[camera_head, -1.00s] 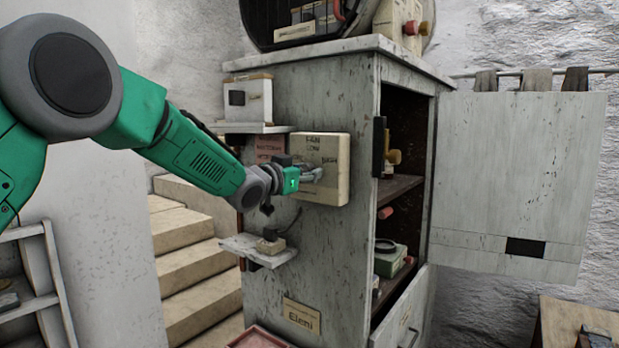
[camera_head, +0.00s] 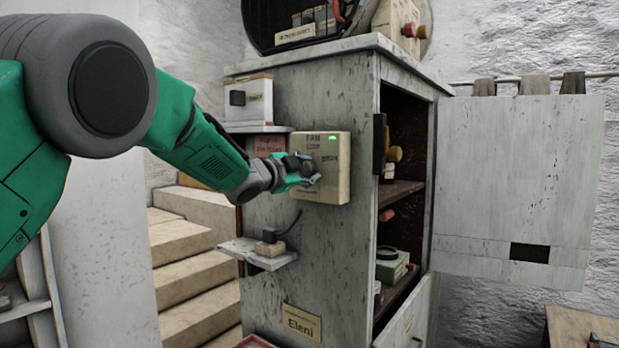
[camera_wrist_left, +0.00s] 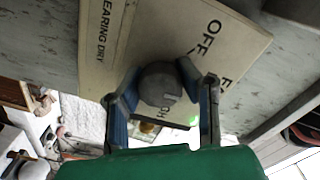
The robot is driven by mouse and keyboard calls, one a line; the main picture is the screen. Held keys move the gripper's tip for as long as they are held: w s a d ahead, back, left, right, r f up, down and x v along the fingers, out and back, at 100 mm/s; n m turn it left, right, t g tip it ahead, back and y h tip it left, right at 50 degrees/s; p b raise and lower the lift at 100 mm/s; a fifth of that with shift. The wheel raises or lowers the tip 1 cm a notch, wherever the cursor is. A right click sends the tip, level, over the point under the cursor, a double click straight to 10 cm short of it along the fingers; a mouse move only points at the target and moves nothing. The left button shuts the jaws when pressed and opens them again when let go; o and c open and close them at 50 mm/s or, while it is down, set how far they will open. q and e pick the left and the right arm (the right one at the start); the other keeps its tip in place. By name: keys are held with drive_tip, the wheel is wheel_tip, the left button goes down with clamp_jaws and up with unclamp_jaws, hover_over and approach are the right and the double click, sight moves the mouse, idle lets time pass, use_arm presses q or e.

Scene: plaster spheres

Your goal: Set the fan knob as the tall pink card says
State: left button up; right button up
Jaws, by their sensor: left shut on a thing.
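The fan box (camera_head: 335,180) is a cream block on the left side of the grey cabinet, with printed words on its face. Its dark round knob (camera_wrist_left: 160,84) shows in the left wrist view, with "OFF" printed nearby and another label partly hidden. My left gripper (camera_head: 308,172) is at the box face, its fingers closed on either side of the knob; the left wrist view shows both fingers (camera_wrist_left: 158,88) against it. A small green light (camera_head: 332,138) is lit at the box's upper right. A pink card (camera_head: 267,145) is partly visible behind the box; its words are too small to read.
A small shelf (camera_head: 250,252) with a little block sticks out below the box. Above it, a white box (camera_head: 249,101) stands on another ledge. The cabinet (camera_head: 275,235) is open at the right, with shelved items. Stairs (camera_head: 185,262) lie to the left.

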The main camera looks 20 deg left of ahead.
use_arm(q)
drive_tip(key=shift+d+f+m, duration=0.1)
drive_tip(key=shift+f+m, duration=0.3)
drive_tip(key=shift+f, duration=0.05)
use_arm(e)
drive_tip(key=shift+f, duration=0.25)
use_arm(q)
drive_tip(key=o, duration=1.2)
drive_tip(key=shift+c, duration=0.2)
drive_tip(key=shift+o, duration=0.2)
drive_tip(key=shift+s+r, duration=0.2)
drive_tip(key=shift+r, duration=0.1)
use_arm(e)
drive_tip(key=shift+s+r, duration=0.1)
drive_tip(key=shift+s, duration=0.15)
use_arm(q)
drive_tip(key=shift+s+a, duration=0.1)
drive_tip(key=shift+a, duration=0.1)
drive_tip(key=v, duration=1.1)
drive_tip(key=shift+s, duration=0.4)
use_arm(e)
drive_tip(key=shift+w, duration=0.15)
